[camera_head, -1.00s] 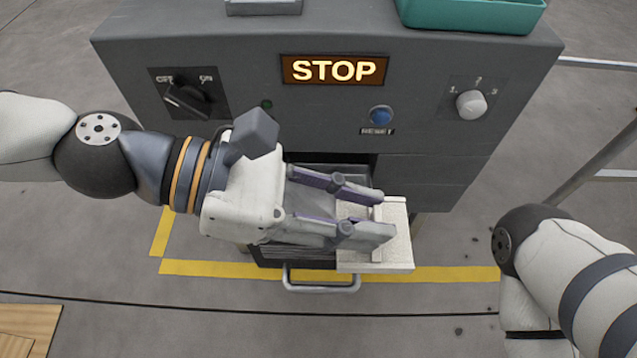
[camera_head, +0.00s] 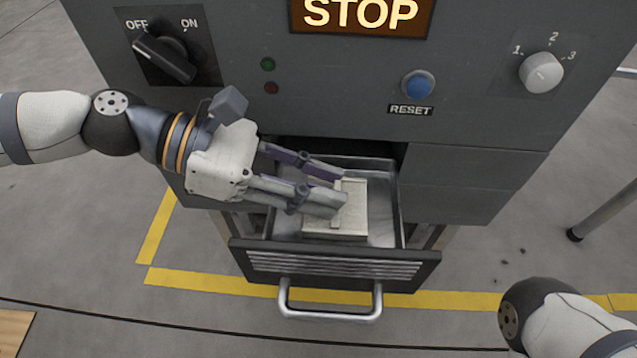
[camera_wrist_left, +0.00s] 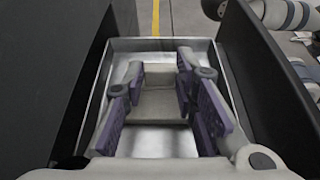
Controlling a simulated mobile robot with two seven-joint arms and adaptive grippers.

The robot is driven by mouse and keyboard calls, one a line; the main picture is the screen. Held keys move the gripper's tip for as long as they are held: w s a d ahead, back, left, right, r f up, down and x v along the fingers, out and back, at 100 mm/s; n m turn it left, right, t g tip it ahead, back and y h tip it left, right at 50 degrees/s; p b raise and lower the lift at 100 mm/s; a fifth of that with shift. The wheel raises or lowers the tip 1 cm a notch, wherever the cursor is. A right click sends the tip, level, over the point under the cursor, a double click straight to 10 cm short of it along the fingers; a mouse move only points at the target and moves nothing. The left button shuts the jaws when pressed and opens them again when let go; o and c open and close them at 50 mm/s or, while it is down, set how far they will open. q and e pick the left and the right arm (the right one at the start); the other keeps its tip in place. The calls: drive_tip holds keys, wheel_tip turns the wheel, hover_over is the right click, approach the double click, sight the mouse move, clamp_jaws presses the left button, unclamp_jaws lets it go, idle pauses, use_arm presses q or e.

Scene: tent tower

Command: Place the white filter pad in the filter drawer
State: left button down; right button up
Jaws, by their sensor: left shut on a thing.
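The white filter pad (camera_head: 355,210) is a flat, pale square block with a raised rib on top. It is inside the outline of the open metal filter drawer (camera_head: 388,230), level or nearly so. I cannot tell whether it touches the drawer floor. My left gripper (camera_head: 335,189) reaches in from the left and is shut on the pad's rib. In the left wrist view, the pad (camera_wrist_left: 163,104) sits between the fingers (camera_wrist_left: 160,75), with the drawer walls on both sides. My right gripper is out of view; only part of my right arm shows at lower right.
The grey machine above the drawer carries a lit STOP sign (camera_head: 362,14), an OFF/ON switch (camera_head: 164,57), a blue RESET button (camera_head: 418,85) and a white dial (camera_head: 541,72). The drawer handle (camera_head: 330,312) sticks out in front, over floor with yellow lines.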

use_arm(q)
drive_tip(key=c, duration=1.3)
unclamp_jaws()
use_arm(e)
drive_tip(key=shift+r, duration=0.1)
use_arm(q)
drive_tip(key=shift+a+r, duration=0.2)
drive_tip(key=shift+r, duration=0.05)
drive_tip(key=p+v, duration=0.4)
drive_tip(key=v, duration=0.7)
drive_tip(key=shift+a, duration=0.25)
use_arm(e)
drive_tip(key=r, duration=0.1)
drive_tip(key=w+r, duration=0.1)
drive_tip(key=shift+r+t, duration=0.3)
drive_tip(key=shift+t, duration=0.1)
